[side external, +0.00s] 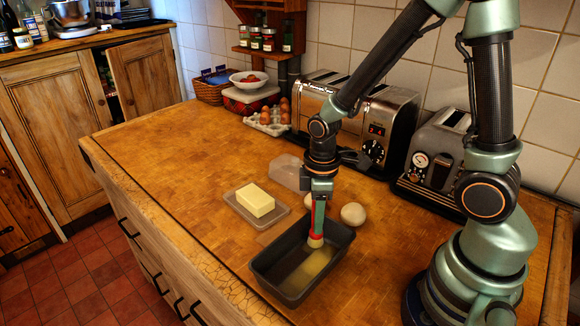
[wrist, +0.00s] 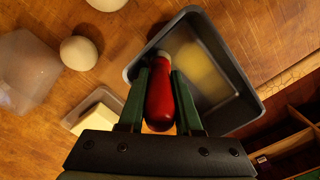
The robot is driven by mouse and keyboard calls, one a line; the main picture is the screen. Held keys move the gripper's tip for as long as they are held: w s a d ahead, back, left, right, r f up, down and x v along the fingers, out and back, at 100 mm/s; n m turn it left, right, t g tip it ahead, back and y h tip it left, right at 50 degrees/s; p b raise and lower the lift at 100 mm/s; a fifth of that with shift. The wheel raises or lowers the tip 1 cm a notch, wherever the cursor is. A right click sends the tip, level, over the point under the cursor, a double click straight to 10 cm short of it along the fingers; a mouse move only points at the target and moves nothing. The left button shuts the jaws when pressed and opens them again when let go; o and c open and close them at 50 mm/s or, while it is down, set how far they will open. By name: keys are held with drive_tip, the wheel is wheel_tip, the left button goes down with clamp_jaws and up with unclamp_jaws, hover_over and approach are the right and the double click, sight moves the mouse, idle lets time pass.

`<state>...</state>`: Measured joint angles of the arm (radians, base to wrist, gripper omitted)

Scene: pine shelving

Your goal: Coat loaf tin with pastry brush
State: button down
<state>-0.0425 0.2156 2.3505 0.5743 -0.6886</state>
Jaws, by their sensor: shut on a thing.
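The dark grey loaf tin (side external: 275,262) stands on the wooden worktop; it also shows in the wrist view (wrist: 236,88). My gripper (side external: 319,208) points down over the tin and is shut on the red handle of the pastry brush (side external: 316,236). In the wrist view the red handle (wrist: 160,100) sits between both green fingers. The pale bristle end is down inside the tin, near its far part. I cannot tell whether it touches the floor of the tin. A yellowish patch (side external: 312,267) shows on the tin's floor.
A butter block (side external: 255,200) on a dish (side external: 244,211) lies left of the tin. A pale round item (side external: 353,214) and a clear tub (side external: 288,172) stand behind it. Toasters (side external: 385,125) and an egg tray (side external: 268,124) line the wall. The worktop's left part is clear.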

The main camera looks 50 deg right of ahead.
hover_over(273, 257)
drive_tip(key=s+a, duration=0.3)
drive_tip(key=shift+w+d, duration=0.1)
drive_tip(key=shift+d, duration=7)
drive_tip(key=shift+s, duration=2)
drive_tip(key=shift+s+a, duration=0.15)
drive_tip(key=shift+a, duration=7)
wheel_tip(273, 257, up, 8)
drive_tip(key=shift+d+f, duration=0.1)
drive_tip(key=shift+f, duration=0.05)
drive_tip(key=shift+a+f, duration=0.2)
drive_tip(key=shift+f, duration=2.7)
